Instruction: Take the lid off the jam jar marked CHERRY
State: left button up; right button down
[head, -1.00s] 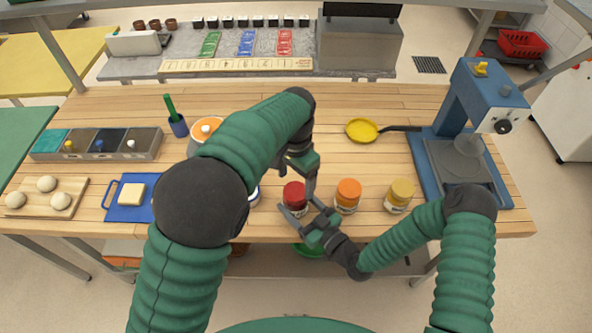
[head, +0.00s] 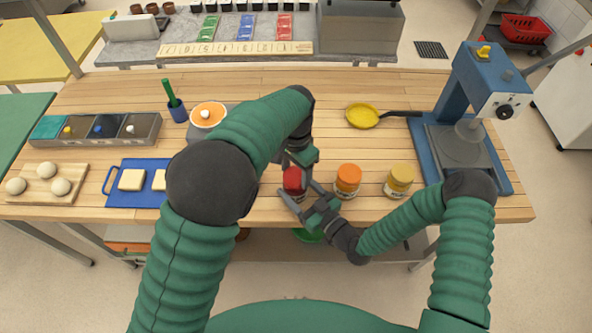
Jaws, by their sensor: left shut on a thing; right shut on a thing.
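A jar with a red lid (head: 291,184) stands near the front edge of the wooden table, between my two grippers. Its label is too small and covered to read. My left gripper (head: 297,167) comes down from above and is shut on the red lid. My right gripper (head: 304,202) reaches in from the front right and is shut on the jar's body, low down. Most of the body is hidden by the fingers. The lid appears seated on the jar.
Right of it stand an orange-lidded jar (head: 347,178) and a yellow-lidded jar (head: 400,178). A yellow pan (head: 362,116) lies behind them, and a blue press (head: 470,130) stands at the right. A blue board (head: 125,196) and dough board (head: 45,184) lie at the left.

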pick_arm(q)
jog(key=n, duration=0.3)
jog(key=shift+c, duration=0.2)
jog(key=o, duration=1.5)
jog(key=shift+o, duration=0.2)
jog(key=shift+r, duration=0.1)
